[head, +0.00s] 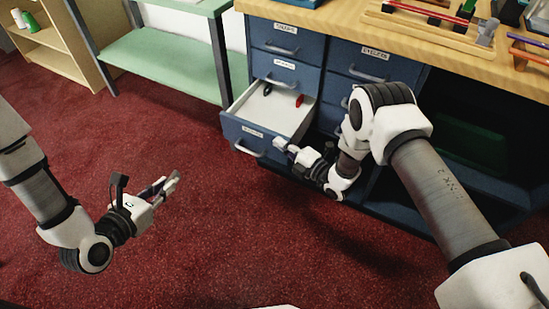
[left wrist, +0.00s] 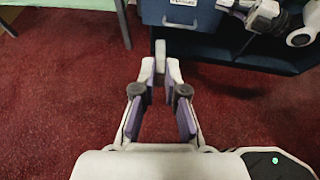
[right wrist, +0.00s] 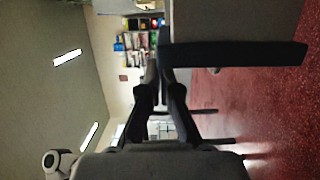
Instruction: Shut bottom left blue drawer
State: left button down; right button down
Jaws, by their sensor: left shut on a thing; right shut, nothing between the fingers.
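The bottom left blue drawer (head: 246,136) stands pulled out of the blue cabinet. Its white inside shows, with a black thing (head: 267,90) and a red thing (head: 299,100) in it. Its front and handle also show at the top of the left wrist view (left wrist: 205,14). My right gripper (head: 281,146) is shut and empty at the right end of the drawer front; I cannot tell whether it touches. My left gripper (head: 172,183) is low over the carpet, left of and nearer than the drawer. It is shut on a small pale thing (left wrist: 160,48).
The drawers above (head: 274,38) are shut. Open dark cabinet bays lie right of the drawer, behind my right arm. A wooden counter (head: 330,20) with racks and pencils tops the cabinet. A green shelf unit (head: 165,62) stands left. Red carpet is clear before the drawer.

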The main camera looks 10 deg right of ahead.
aim_at(300, 118)
jog(key=w+d+b, duration=0.2)
jog(key=w, duration=0.1)
jog(key=w+d+b, duration=0.2)
jog(key=w, duration=0.1)
jog(key=w+d+b, duration=0.2)
jog(key=w, duration=0.1)
jog(key=shift+w+d+f, duration=0.15)
jog(key=shift+w+d, duration=0.05)
jog(key=shift+d, duration=0.2)
jog(key=shift+w+d, duration=0.25)
jog(key=shift+w, duration=0.1)
